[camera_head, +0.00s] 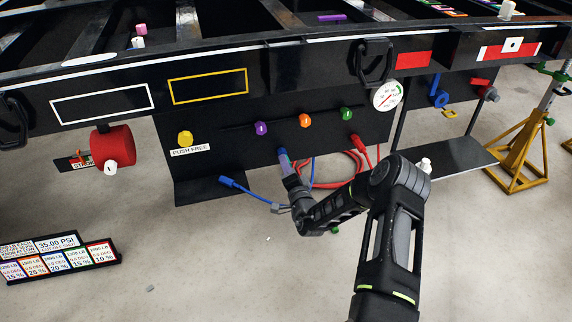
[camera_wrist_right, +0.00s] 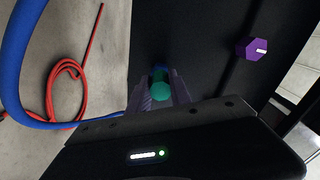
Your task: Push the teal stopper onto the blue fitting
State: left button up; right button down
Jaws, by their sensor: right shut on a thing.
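My right gripper (camera_head: 286,162) reaches up to the black panel under the frame rail. In the right wrist view its two purple-grey fingers (camera_wrist_right: 160,83) are shut on the teal stopper (camera_wrist_right: 160,91). The blue fitting (camera_wrist_right: 159,69) shows just past the stopper, in line with it. I cannot tell whether stopper and fitting touch. In the head view the blue fitting (camera_head: 281,151) shows at the fingertips, and the stopper is not clearly visible there. My left gripper is not in view.
Purple (camera_head: 261,128), orange (camera_head: 305,120) and green (camera_head: 346,114) knobs sit above on the panel. A blue hose (camera_head: 246,190) and a coiled red hose (camera_head: 335,183) hang close to my right gripper. A yellow knob (camera_head: 185,138) is further left.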

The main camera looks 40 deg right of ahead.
jog(key=shift+w+d, duration=0.15)
jog(key=shift+w, duration=0.35)
dwell(0.4)
jog(key=c, duration=1.1)
grip_release()
jog(key=shift+s, duration=0.2)
jog(key=p+v, duration=0.2)
jog(key=v, duration=0.5)
jog(key=shift+s, duration=0.2)
jog(key=shift+r, duration=0.1)
